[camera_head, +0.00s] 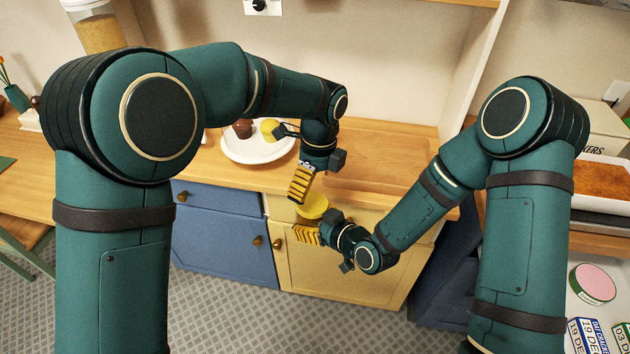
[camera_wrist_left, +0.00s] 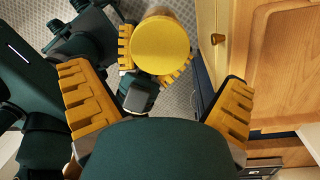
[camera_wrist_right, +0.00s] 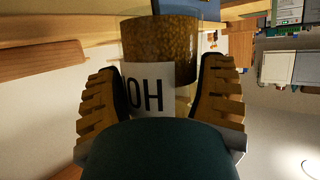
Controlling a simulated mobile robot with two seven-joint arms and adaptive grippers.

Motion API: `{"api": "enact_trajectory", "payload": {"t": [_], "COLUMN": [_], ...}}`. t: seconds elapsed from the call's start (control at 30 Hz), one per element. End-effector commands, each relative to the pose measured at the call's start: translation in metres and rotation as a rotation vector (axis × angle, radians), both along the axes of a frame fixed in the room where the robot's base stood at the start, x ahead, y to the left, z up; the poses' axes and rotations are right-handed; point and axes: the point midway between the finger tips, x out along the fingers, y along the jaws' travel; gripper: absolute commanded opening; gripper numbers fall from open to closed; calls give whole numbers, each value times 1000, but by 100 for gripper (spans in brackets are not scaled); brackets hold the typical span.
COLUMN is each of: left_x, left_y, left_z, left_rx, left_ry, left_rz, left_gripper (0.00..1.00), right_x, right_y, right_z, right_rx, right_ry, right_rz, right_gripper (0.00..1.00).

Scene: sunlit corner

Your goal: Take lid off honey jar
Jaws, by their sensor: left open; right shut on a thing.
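The honey jar shows its round yellow lid (camera_head: 313,206) in the head view, in front of the counter's front edge. The lid (camera_wrist_left: 160,52) also faces my left wrist camera, still on the jar. In the right wrist view the amber jar body (camera_wrist_right: 160,48) with its white lettered label sits between the fingers of my right gripper (camera_wrist_right: 160,85), which is shut on it. The right gripper (camera_head: 307,235) holds the jar clear of the counter. My left gripper (camera_head: 300,184) is open and empty, just above the lid, apart from it in the left wrist view.
A white plate (camera_head: 258,153) with a brown item (camera_head: 243,128) and a yellow item (camera_head: 269,128) stands on the wooden counter (camera_head: 385,160). Blue and pale wooden cabinets (camera_head: 225,232) are below. The counter right of the plate is bare. A pink-topped tin (camera_head: 594,283) is at far right.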

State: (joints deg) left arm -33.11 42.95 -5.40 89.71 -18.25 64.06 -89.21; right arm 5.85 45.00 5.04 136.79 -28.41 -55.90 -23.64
Motion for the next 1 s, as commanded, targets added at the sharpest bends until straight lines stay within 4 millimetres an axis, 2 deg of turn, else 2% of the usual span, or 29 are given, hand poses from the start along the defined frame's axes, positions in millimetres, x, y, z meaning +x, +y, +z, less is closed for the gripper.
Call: {"api": "enact_trajectory", "payload": {"t": [0.2,0.4,0.6,0.83,0.97,1.0], "left_x": [-3,-4,-4,-4,-4,-4], "left_y": [3,5,6,6,6,6], "left_z": [-34,-57,-66,-66,-66,-66], "left_rx": [3,1,-1,-1,-1,-1], "left_ry": [3,2,0,0,0,0], "left_rz": [1,3,3,3,3,3], "left_gripper": [100,100,100,100,54,40], "right_x": [0,0,0,0,0,0], "right_y": [0,0,0,0,0,0], "right_z": [1,1,1,1,1,1], "right_rx": [0,0,0,0,0,0], "right_ry": [-2,-2,-2,-2,-2,-2], "right_rz": [0,0,0,0,0,0], "right_gripper": [0,0,0,0,0,0]}}
